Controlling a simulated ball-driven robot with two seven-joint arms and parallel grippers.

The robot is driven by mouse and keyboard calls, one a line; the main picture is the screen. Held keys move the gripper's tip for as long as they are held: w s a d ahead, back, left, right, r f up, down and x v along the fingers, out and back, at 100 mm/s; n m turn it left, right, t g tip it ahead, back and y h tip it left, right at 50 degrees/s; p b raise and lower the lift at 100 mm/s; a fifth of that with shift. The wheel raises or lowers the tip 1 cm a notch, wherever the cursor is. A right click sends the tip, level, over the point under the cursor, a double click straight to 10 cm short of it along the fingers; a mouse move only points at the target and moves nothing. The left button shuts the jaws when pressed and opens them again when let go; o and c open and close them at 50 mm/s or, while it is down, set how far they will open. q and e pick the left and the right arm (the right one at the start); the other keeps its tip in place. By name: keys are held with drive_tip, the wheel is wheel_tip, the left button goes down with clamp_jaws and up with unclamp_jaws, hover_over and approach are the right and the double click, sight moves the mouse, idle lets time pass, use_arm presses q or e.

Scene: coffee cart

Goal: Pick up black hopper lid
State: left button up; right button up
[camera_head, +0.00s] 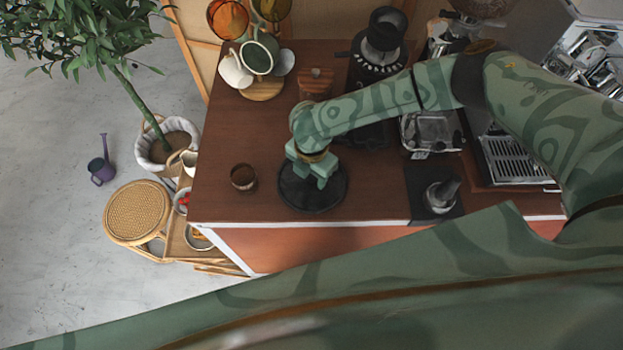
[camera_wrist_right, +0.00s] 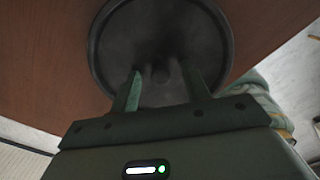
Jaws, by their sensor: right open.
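The black hopper lid (camera_head: 315,201) is a round, dark disc lying on the brown counter, left of the counter's middle front. My left gripper is not in view.
A small dark cup (camera_head: 243,177) stands left of the lid. A black grinder (camera_head: 377,62) and a wooden box (camera_head: 316,84) stand behind. A tamper (camera_head: 440,195) on a black mat and the espresso machine (camera_head: 515,160) are to the right. The counter's front edge is close.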

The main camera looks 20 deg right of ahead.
clamp_jaws()
